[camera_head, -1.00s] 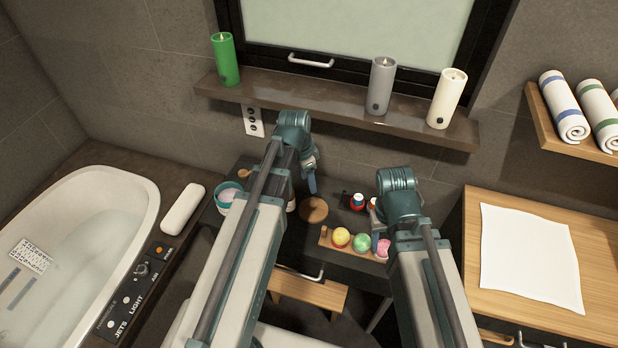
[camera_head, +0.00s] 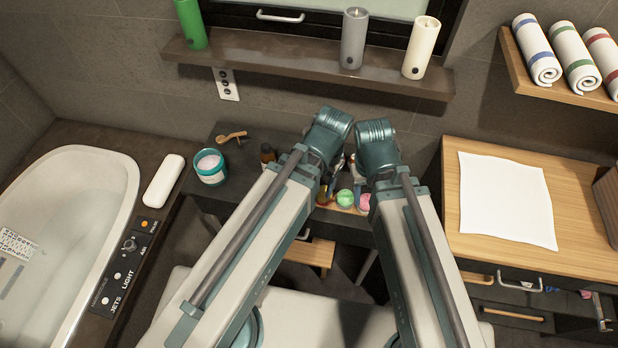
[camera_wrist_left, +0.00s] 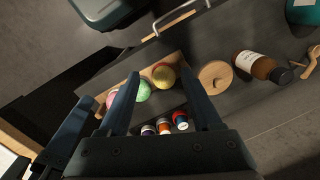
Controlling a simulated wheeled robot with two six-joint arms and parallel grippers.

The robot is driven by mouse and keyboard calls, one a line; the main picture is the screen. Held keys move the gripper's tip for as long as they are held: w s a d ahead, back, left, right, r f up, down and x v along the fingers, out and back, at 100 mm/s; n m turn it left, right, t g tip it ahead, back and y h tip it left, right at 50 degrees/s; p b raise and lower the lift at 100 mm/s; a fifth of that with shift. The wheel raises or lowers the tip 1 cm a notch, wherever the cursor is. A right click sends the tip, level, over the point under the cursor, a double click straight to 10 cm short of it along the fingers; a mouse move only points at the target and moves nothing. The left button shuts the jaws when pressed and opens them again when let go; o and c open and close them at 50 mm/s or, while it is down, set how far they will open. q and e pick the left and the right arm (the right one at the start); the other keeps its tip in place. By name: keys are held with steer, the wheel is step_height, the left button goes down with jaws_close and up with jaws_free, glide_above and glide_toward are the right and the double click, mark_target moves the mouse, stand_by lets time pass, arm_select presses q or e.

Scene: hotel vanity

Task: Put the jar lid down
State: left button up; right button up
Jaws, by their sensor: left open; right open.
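The jar lid, a round wooden disc with a small knob (camera_wrist_left: 215,78), lies on the dark counter in the left wrist view. It is hidden behind my left arm in the head view. My left gripper (camera_wrist_left: 160,74) is open and empty, its fingers pointing towards the wooden tray; one fingertip shows just beside the lid. In the head view my left gripper (camera_head: 337,182) is mostly covered by its wrist. My right gripper (camera_head: 362,178) is close beside it, with its fingers largely hidden. A teal jar (camera_head: 211,172) stands uncovered at the counter's left, with pale contents.
A wooden tray (camera_wrist_left: 178,62) holds coloured bath balls. Small bottles (camera_wrist_left: 165,127) stand beside it. A brown bottle (camera_wrist_left: 257,66) is near the lid, and a wooden scoop (camera_head: 232,136) lies behind the jar. Candles stand on the shelf (camera_head: 300,72) above.

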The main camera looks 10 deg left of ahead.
arm_select(q)
steer(key=w+a+m, duration=0.5)
steer(key=w+m, duration=0.1)
steer(key=w, duration=0.1)
steer(key=w+a+r+m+h+p, duration=0.1)
steer(key=w+a+m, duration=0.4)
steer(key=w+m, duration=0.2)
steer(key=shift+w+a+r, duration=0.15)
steer(key=shift+w+r, duration=0.1)
steer(key=shift+w, duration=0.15)
arm_select(e)
steer(key=shift+r, duration=0.8)
arm_select(q)
steer(key=shift+f, duration=0.1)
arm_select(e)
steer(key=shift+f, duration=0.1)
arm_select(q)
step_height(320, 180, down, 8)
steer(key=b, duration=0.8)
steer(key=shift+f, duration=0.2)
arm_select(e)
glide_above(360, 226)
step_height(360, 226, down, 8)
steer(key=shift+a+f, duration=0.2)
steer(key=shift+a, duration=0.15)
arm_select(q)
steer(key=shift+f, duration=0.1)
arm_select(e)
steer(key=shift+w, duration=0.1)
